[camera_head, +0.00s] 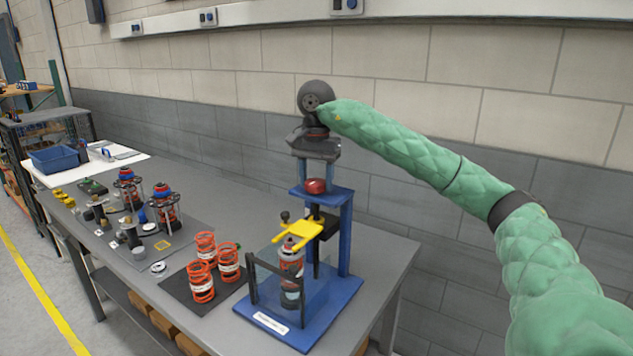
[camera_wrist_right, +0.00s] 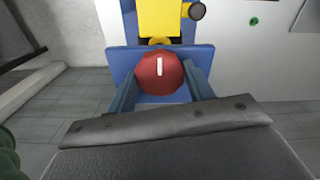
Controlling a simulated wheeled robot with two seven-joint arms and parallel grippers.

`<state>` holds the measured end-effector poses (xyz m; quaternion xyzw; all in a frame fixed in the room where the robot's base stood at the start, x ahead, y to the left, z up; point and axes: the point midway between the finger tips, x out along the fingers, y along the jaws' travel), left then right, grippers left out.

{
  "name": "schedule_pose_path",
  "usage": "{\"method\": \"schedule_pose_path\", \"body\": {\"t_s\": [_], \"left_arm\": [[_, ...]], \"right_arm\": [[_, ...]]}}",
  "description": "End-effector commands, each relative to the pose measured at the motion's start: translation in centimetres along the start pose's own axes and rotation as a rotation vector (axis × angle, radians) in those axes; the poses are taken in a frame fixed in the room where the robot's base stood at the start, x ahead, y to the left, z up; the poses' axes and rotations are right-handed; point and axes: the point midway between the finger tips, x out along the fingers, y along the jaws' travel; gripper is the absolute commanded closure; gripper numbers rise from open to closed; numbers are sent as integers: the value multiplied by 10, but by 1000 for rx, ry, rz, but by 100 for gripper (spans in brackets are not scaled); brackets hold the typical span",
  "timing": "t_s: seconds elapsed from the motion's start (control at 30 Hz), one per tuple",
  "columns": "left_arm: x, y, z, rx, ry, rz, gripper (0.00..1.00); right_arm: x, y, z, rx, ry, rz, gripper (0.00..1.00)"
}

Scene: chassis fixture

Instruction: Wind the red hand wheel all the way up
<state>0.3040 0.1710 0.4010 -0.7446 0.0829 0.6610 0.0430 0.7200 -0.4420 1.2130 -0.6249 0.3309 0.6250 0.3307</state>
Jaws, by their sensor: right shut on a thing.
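The red hand wheel (camera_head: 315,187) sits on top of the blue spring fixture (camera_head: 345,232). In the wrist view the red hand wheel (camera_wrist_right: 160,72) shows a white mark running up and down the picture. My right gripper (camera_head: 317,180) points down from above, its fingers on opposite sides of the wheel. In the wrist view my right gripper (camera_wrist_right: 161,84) is shut on the wheel. The yellow fork (camera_head: 297,234) is at the upper part of a strut (camera_head: 291,270) standing in the fixture behind a clear guard. My left gripper is not in view.
Several orange springs (camera_head: 202,281) stand on a dark mat left of the fixture. Further left are strut assemblies (camera_head: 165,209), small parts and a blue bin (camera_head: 52,159). The grey bench (camera_head: 385,262) is bare at the right of the fixture. A block wall stands behind.

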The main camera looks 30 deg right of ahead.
Motion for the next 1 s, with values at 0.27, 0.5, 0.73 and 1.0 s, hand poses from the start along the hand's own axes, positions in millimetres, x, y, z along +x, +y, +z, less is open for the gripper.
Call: {"method": "schedule_pose_path", "body": {"t_s": [0.27, 0.5, 0.73, 1.0], "left_arm": [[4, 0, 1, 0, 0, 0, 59], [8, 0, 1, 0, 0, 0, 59], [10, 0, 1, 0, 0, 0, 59], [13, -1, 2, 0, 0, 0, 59]], "right_arm": [[-2, 0, -2, -274, 4, -4, 74], [-2, 0, -2, -514, 3, -3, 74], [-2, 0, -1, -745, 3, -3, 74], [-2, 0, -1, -1013, 4, -3, 74]]}}
